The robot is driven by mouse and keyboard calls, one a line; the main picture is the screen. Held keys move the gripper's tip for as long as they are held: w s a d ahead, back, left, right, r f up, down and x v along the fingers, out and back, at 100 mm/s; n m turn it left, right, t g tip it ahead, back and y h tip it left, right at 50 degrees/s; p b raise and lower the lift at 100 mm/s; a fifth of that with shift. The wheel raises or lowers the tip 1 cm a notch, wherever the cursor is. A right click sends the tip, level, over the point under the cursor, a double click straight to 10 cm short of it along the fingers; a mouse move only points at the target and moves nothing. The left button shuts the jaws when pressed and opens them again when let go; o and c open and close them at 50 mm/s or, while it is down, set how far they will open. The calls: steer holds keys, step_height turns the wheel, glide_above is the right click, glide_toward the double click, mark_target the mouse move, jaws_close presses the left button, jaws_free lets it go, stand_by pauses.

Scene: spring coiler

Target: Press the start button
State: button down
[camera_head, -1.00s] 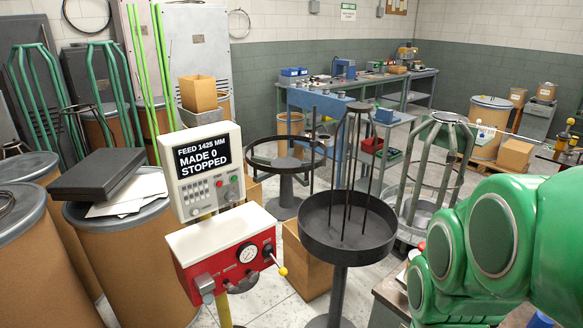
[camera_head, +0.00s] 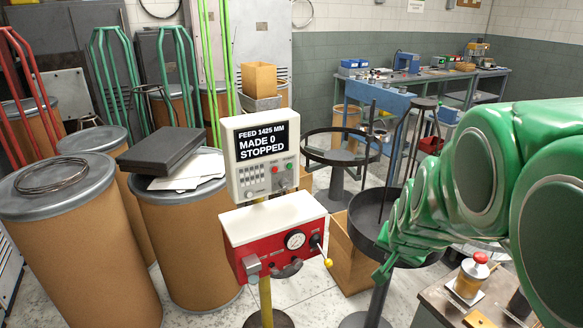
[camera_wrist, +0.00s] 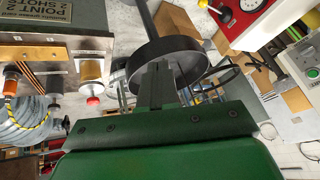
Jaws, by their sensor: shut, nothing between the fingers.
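The white control panel (camera_head: 262,150) stands left of centre in the head view, upright on a yellow post. Its screen (camera_head: 263,142) reads "FEED 1425 MM, MADE 0, STOPPED". Below the screen are a small green button (camera_head: 275,170) and a small red one (camera_head: 289,167); I cannot read their labels. In the wrist view the panel's green button (camera_wrist: 313,73) shows at the right edge. My gripper (camera_head: 381,272) reaches in from the right, apart from the panel. In the wrist view its fingers (camera_wrist: 157,84) are together and empty, seen against a black round tray (camera_wrist: 170,60).
A red and white box (camera_head: 275,235) with a gauge and a yellow-knobbed lever (camera_head: 328,262) sits below the panel. The black tray (camera_head: 368,212) on its stand is by my gripper. Brown drums (camera_head: 85,250) stand left.

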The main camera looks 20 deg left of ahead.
mark_target(290, 166)
steer(key=w+a+m+t, duration=0.1)
steer(key=w+a+t, duration=0.2)
steer(key=w+a, duration=0.4)
steer(key=w+a+m+t, duration=0.1)
steer(key=w+a+t, duration=0.25)
steer(key=w, duration=0.55)
steer(key=w+a+r+m+t, duration=0.1)
steer(key=a+t, duration=0.6)
steer(key=a, duration=0.7)
steer(key=shift+w+r+m+h, duration=0.25)
steer(key=shift+w+m+h, duration=0.15)
steer(key=shift+w+m, duration=0.5)
steer(key=shift+w, duration=0.2)
steer(key=w+a, duration=0.6)
steer(key=shift+a, duration=0.15)
steer(key=shift+w, duration=0.1)
stand_by(0.5)
steer(key=shift+w+a, duration=0.25)
steer(key=shift+a, duration=0.05)
